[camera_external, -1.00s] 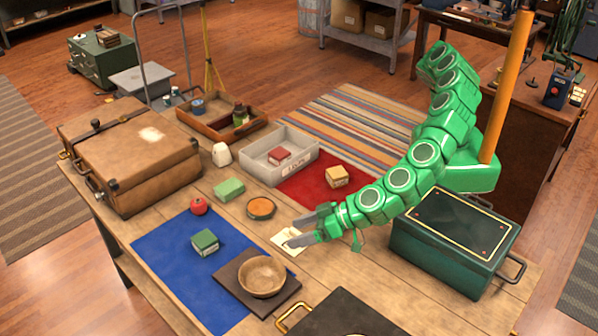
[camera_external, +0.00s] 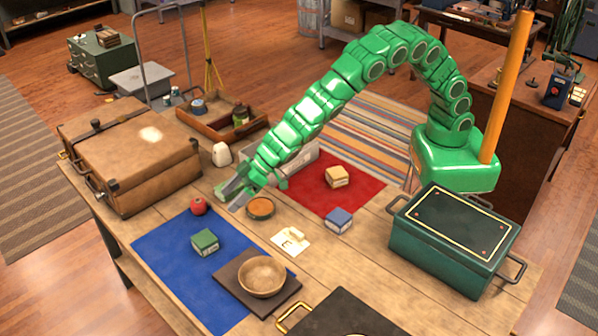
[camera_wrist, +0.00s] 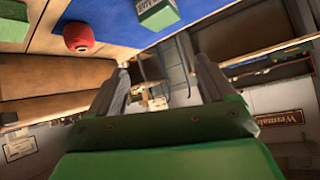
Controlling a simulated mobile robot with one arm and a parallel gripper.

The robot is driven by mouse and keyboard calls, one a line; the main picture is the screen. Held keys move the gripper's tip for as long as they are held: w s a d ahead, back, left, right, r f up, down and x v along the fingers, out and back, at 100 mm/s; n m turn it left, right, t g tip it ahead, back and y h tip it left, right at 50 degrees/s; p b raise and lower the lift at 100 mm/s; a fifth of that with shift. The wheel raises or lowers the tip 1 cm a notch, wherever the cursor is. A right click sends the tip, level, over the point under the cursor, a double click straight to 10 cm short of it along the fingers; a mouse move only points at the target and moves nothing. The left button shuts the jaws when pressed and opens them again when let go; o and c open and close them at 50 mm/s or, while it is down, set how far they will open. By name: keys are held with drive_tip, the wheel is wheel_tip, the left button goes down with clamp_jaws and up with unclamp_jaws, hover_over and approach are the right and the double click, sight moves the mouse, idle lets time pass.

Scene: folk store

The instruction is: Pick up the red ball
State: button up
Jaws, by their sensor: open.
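The red ball (camera_external: 198,206) rests on the wooden table at the upper left edge of the blue mat. It also shows in the wrist view (camera_wrist: 78,37), at the upper left, outside the space between my fingers. My gripper (camera_external: 233,198) is open and empty.
The blue mat (camera_external: 165,250) carries a green box (camera_external: 205,242) and a wooden bowl (camera_external: 262,277) on a dark board. A small orange-topped dish (camera_external: 260,208) is close to my gripper. A large brown case (camera_external: 130,160) stands left of the ball. A white cup (camera_external: 222,155) stands behind.

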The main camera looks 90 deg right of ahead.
drive_tip(key=w+d+n+t, duration=0.1)
drive_tip(key=w+d, duration=0.3)
drive_tip(key=d, duration=0.2)
drive_tip(key=w+d+t, duration=0.2)
drive_tip(key=w+d, duration=0.1)
drive_tip(key=d, duration=0.4)
approach(196, 202)
drive_tip(key=shift+w+d, duration=0.25)
drive_tip(key=shift+w, duration=0.6)
drive_tip(key=shift+w+a+f+n, duration=0.1)
drive_tip(key=shift+f+n, duration=0.2)
drive_tip(key=shift+f, duration=0.3)
drive_tip(key=shift+x, duration=3.15)
drive_tip(key=shift+w+a+f, duration=0.3)
drive_tip(key=shift+w+a, duration=0.05)
drive_tip(key=shift+w, duration=0.1)
drive_tip(key=c, duration=1)
